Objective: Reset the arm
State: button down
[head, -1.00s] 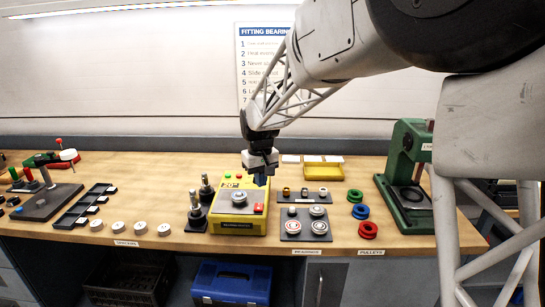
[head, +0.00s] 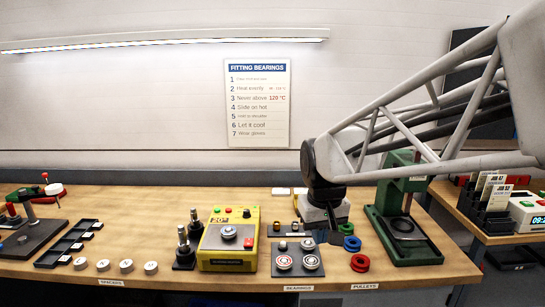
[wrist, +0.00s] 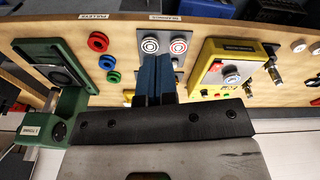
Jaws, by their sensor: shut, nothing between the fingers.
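My gripper (head: 335,238) hangs over the bench (head: 150,205), between the bearing mat and the green press. It points down, and its jaws are shut and empty. In the wrist view its blue fingers (wrist: 153,62) lie side by side in front of the dark mat (wrist: 166,62) that carries the bearings. The gripper and forearm hide part of the bench behind them in the head view.
A green press (head: 403,235) stands right of my gripper, close by. Red, green and blue pulleys (head: 360,263) lie between. A yellow heater (head: 228,255) stands left. Spacers (head: 127,266) line the front edge. A second bench with a rack (head: 488,215) is at far right.

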jog(key=s+d+f+m, duration=0.1)
jog(key=s+d, duration=0.1)
jog(key=s, duration=0.4)
jog(key=s+d+f+m, duration=0.1)
jog(key=s+d, duration=0.2)
jog(key=s, duration=0.4)
jog(key=s+d+f+t, duration=0.1)
jog(key=s+d, duration=0.2)
jog(key=s, duration=0.4)
jog(key=shift+d+m, duration=0.15)
jog(key=shift+m, duration=0.25)
